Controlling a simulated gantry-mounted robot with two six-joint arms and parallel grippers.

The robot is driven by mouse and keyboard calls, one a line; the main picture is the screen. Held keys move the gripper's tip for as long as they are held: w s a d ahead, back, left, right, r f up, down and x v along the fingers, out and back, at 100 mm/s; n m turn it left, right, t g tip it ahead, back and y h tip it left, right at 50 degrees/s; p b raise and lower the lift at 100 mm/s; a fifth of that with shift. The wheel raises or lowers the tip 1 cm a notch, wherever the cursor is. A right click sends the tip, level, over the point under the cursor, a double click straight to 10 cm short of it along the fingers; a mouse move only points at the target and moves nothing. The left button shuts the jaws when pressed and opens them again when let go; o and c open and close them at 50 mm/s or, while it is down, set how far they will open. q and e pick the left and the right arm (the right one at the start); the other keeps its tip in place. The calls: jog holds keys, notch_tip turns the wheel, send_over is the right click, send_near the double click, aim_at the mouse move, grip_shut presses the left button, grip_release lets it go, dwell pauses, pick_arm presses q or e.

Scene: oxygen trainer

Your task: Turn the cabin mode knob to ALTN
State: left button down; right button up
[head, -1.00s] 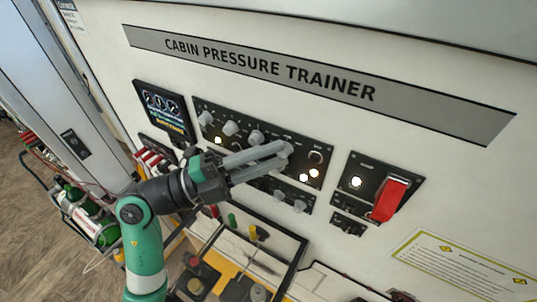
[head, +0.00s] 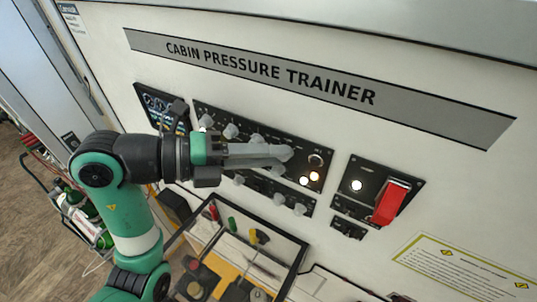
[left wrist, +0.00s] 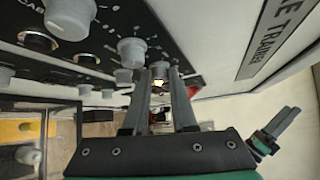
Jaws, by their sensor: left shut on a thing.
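The black control panel (head: 305,149) on the white wall carries rows of grey knobs. My left gripper (head: 284,155) reaches across it from the left, with its fingers closed around a grey knob at the right end of the upper row. In the left wrist view the fingertips (left wrist: 160,76) meet at this knob (left wrist: 159,67), which shows between them. The fingers hide most of the knob, and its label and pointer cannot be read.
Other grey knobs (head: 231,131) stick out to the left along the row. Two lit lamps (head: 314,176) are just right of the fingers. A red guarded switch (head: 390,202) stands on a separate panel further right. A black-framed tray (head: 288,243) lies below.

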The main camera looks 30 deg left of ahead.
pick_arm(q)
jog(key=shift+d+r+m+g+y, duration=0.15)
jog(key=shift+m+g+y, duration=0.15)
jog(key=shift+m+y, duration=0.4)
jog(key=c, duration=0.7)
grip_release()
jog(key=b+v, duration=0.2)
jog(key=v, duration=0.9)
jog(key=shift+s+r, duration=0.2)
jog(key=shift+s, duration=0.05)
